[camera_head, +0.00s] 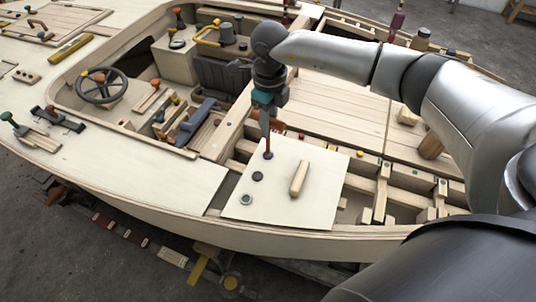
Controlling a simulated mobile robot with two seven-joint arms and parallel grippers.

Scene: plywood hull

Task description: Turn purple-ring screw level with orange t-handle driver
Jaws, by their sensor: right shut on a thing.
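My right gripper (265,118) comes in from the right and points down over the pale plywood panel (305,211). It is shut on the orange t-handle driver (279,127), whose handle is mostly hidden by the fingers. The driver's thin dark reddish shaft (268,142) runs down, upright, to the dark screw (268,156) near the panel's far left corner. The tip appears to meet this screw; a purple ring is too small to make out. Two more round screws, one dark (258,176) and one grey (245,199), sit nearer along the panel's left edge. My left gripper is not in view.
A wooden handle bar (299,179) stands up on the panel. Open framing with ribs (384,190) lies to the right. A steering wheel (101,86), a dark seat (221,77) and a blue-grey object (196,121) lie left.

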